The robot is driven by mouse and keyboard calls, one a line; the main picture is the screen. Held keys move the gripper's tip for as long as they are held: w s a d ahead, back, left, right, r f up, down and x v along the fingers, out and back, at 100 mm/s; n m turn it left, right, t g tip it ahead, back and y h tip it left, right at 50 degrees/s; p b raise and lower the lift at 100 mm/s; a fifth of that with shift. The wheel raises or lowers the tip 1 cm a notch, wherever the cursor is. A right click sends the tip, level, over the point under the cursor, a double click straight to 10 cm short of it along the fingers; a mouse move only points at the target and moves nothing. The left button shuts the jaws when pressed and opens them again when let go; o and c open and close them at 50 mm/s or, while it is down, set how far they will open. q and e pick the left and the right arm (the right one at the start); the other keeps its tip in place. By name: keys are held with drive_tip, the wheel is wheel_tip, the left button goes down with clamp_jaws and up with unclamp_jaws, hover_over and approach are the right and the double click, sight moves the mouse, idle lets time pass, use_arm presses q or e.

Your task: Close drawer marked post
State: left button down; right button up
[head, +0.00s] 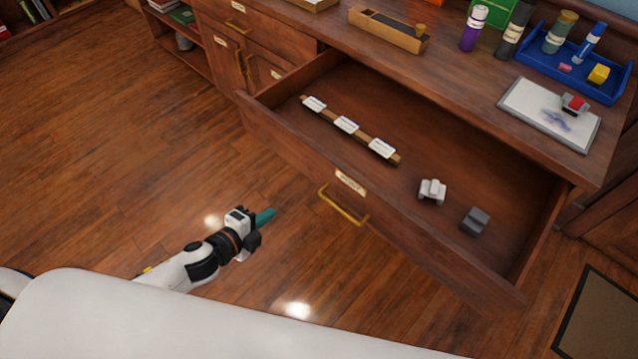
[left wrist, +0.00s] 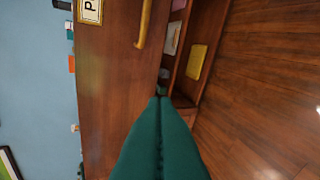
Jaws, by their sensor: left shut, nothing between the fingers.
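The drawer marked post (head: 290,143) stands wide open from the wooden cabinet in the head view. Its label (head: 350,182) and brass handle (head: 343,206) are on the front panel. Inside lie a wooden strip with white tags (head: 347,125), a white stamp-like piece (head: 432,191) and a grey one (head: 475,221). My left gripper (head: 265,217), with teal fingers, is shut and empty, left of the handle and apart from it. In the left wrist view its fingers (left wrist: 160,140) are together, with the drawer front (left wrist: 110,70), part of the label and the handle (left wrist: 145,24) beyond. My right gripper is not visible.
Other closed drawers (head: 240,22) are at upper left. Wooden floor (head: 110,130) is clear at left. A dark-edged mat (head: 600,320) lies at lower right.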

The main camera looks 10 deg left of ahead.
use_arm(q)
drive_tip(key=d+r+m+h, duration=0.2)
drive_tip(key=d+r+m, duration=0.15)
drive_tip(key=r, duration=0.25)
approach(328, 175)
drive_tip(key=shift+n, duration=0.25)
drive_tip(key=x, duration=0.5)
drive_tip(key=shift+w+f+p, duration=0.15)
drive_tip(key=shift+f+p, duration=0.15)
drive_tip(key=shift+w+d+f, duration=0.1)
drive_tip(key=shift+w+d, duration=0.15)
drive_tip(key=shift+w, duration=0.35)
drive_tip(key=shift+d, duration=0.15)
